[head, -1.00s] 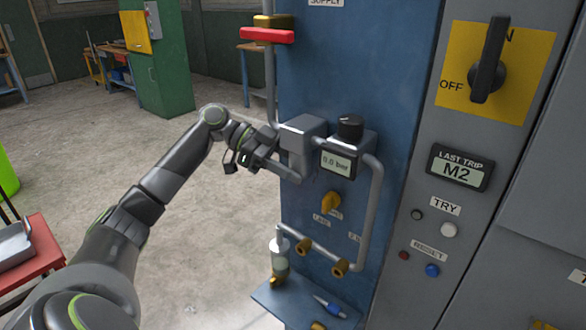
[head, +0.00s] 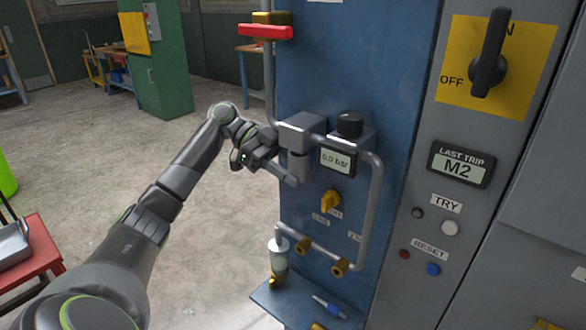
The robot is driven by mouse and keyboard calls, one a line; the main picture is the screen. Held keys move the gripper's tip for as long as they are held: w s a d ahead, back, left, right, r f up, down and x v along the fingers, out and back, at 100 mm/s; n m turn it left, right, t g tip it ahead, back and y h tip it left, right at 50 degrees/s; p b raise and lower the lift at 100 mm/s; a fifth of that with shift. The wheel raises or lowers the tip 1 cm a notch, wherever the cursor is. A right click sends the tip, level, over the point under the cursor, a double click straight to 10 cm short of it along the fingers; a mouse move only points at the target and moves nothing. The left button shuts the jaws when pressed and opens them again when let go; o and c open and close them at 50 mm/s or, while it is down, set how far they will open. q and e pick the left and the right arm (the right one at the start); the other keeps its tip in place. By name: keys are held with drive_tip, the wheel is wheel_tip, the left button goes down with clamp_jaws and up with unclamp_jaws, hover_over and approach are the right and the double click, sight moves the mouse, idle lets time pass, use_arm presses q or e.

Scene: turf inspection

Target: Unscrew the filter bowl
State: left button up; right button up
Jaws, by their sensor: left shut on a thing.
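The filter bowl (head: 300,164) is a grey cylinder hanging upright under a square grey filter head (head: 301,131) on the blue panel. My left gripper (head: 287,174) reaches in from the left at the bowl's height and is shut on the bowl. Its near finger lies across the bowl's lower left side; the far finger is hidden. The gauge (head: 338,162) to the right reads 0.0 bar. My right gripper is not in view.
A red-handled valve (head: 265,32) sits on the pipe above.

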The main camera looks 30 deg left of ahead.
use_arm(q)
wheel_tip(320, 180, down, 5)
drive_tip(key=b, duration=0.3)
idle(0.5)
